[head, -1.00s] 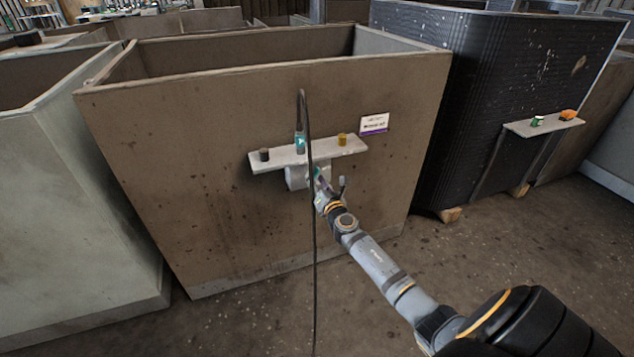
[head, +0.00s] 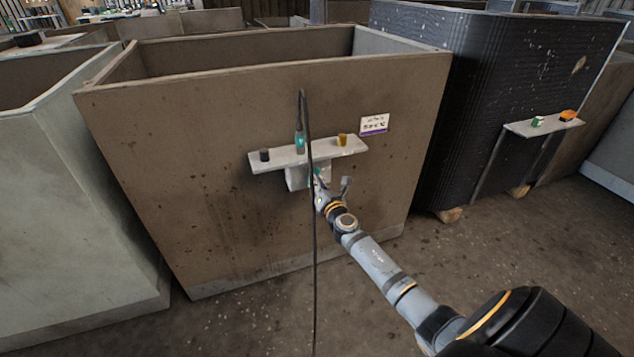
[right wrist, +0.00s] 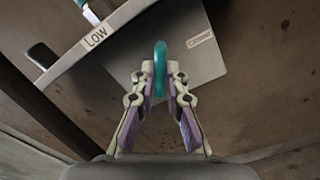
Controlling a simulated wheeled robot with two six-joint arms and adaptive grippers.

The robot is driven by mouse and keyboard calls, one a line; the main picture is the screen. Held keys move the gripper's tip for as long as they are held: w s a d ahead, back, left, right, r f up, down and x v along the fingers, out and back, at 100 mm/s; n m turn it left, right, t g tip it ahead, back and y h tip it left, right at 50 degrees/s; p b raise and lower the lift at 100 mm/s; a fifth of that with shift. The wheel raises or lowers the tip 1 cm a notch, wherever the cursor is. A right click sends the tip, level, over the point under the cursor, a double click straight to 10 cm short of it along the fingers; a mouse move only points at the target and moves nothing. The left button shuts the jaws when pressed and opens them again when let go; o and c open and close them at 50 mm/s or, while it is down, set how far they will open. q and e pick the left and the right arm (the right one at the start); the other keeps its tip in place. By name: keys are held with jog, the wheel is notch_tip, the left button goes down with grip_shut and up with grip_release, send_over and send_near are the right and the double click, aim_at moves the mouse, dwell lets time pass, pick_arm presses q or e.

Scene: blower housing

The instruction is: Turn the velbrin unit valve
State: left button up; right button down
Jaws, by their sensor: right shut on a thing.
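The valve shows in the right wrist view as a teal handle (right wrist: 160,69), seen nearly edge-on in front of a grey box (right wrist: 190,42). My right gripper (right wrist: 160,82) is shut on this handle, with one fingertip on each side. In the head view the right gripper (head: 328,193) is at the grey box (head: 297,178) under a small shelf (head: 280,157) on the brown bin's front wall. Only a bit of teal shows there; the gripper and a dark cable hide the rest. My left gripper is in neither view.
A dark cable (head: 314,260) hangs in front of the brown bin (head: 190,180). A label (head: 374,124) is right of the shelf. The floor in front is clear.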

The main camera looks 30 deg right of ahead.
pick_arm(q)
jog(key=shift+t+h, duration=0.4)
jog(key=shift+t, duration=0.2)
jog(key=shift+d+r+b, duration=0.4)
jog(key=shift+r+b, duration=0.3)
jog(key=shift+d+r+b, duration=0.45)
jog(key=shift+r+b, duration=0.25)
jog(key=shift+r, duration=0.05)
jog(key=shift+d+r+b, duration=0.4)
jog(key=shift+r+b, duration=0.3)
pick_arm(e)
jog(key=shift+f+m, duration=0.2)
jog(key=shift+m, duration=5.5)
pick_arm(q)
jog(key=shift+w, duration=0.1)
pick_arm(e)
jog(key=c, duration=1.4)
grip_release()
jog(key=shift+d, duration=0.1)
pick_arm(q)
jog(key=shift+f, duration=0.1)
pick_arm(e)
jog(key=shift+r, duration=0.1)
